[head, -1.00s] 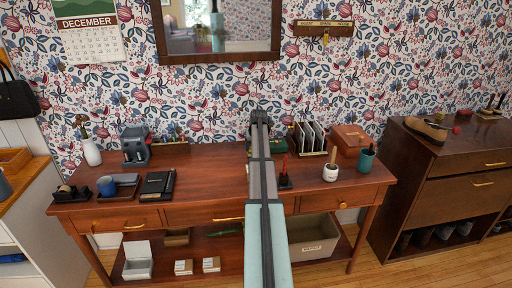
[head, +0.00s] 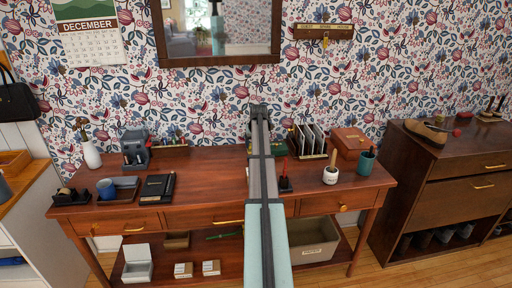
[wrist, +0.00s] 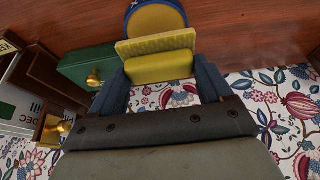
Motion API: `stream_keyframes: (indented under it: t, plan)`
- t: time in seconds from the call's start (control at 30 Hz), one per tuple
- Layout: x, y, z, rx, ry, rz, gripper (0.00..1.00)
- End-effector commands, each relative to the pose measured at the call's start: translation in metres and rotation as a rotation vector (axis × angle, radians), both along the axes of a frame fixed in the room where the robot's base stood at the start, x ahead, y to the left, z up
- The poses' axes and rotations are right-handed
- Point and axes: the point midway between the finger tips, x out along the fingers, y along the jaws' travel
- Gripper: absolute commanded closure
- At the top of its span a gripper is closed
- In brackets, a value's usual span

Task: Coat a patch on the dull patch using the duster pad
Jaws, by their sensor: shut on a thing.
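The duster pad (wrist: 155,45), a yellow block with a textured face, is held between the two dark blue fingers of my gripper (wrist: 160,80) in the wrist view. Just beyond it is a round, blue-rimmed thing with a yellow inside (wrist: 157,18), by the brown desk top; it looks like an open tin. I cannot tell whether the pad touches it. In the head view my own arm hides the gripper and pad near the back of the desk (head: 215,170). I cannot make out the dull patch in either view.
A green box with a brass knob (wrist: 87,65) is close beside the gripper in the wrist view. The desk's left-middle is clear.

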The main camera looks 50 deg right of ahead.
Motion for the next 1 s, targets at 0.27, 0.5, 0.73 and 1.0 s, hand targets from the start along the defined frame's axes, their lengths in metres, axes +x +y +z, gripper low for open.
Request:
stream_keyframes:
  t: [0.27, 0.5, 0.73, 1.0]
  plan:
    - [0.0, 0.0, 0.019, -0.001, -0.001, 0.0, 0.45]
    - [0.0, 0.0, 0.033, 0.0, 0.0, 0.0, 0.45]
    - [0.0, 0.0, 0.035, 0.0, 0.0, 0.0, 0.45]
    - [0.009, 0.017, 0.033, 0.0, 0.0, 0.016, 0.45]
